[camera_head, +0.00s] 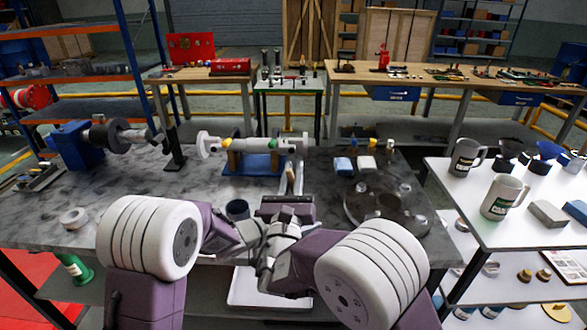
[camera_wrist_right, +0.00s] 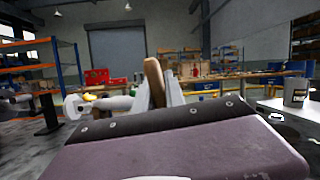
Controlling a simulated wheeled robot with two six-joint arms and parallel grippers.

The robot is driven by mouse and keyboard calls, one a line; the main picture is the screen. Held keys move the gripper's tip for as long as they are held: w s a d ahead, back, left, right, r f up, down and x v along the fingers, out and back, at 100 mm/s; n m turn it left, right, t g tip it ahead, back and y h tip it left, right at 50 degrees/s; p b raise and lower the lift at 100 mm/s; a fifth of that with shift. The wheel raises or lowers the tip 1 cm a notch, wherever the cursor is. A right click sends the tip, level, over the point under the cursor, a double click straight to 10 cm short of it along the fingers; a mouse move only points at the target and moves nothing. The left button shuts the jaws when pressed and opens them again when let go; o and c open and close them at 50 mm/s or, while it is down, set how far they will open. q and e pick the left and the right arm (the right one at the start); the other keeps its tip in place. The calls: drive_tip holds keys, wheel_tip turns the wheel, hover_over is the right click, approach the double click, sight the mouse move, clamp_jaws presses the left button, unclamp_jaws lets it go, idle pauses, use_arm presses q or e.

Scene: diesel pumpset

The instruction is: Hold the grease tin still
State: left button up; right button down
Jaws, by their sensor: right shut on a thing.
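A small dark round vessel (camera_head: 237,210) stands on the grey bench just behind my left forearm. It may be the grease tin, but its lower part is hidden and I see no label. My right gripper (camera_head: 291,178) points away over the bench, to the right of that vessel. Its jaws are shut on a narrow brown, round-ended thing (camera_wrist_right: 154,80), which stands up between the fingers in the right wrist view. My left arm ends near the middle, beside the right wrist. Its jaws cannot be made out among the overlapping grey parts.
A shaft (camera_head: 217,145) lies on a blue stand (camera_head: 245,167) beyond my right gripper. A round dark metal part (camera_head: 385,208) lies to the right. A white ring (camera_head: 73,218) is at left. Mugs (camera_head: 503,196) stand on the white table.

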drive_tip(key=shift+f, duration=0.7)
idle(1.6)
wheel_tip(320, 180, up, 7)
drive_tip(key=shift+r, duration=0.2)
idle(0.4)
idle(0.4)
use_arm(q)
drive_tip(key=o, duration=1.8)
drive_tip(key=v, duration=1.1)
drive_tip(key=shift+s+a+r, duration=0.15)
drive_tip(key=shift+s+a, duration=0.15)
drive_tip(key=shift+s, duration=0.05)
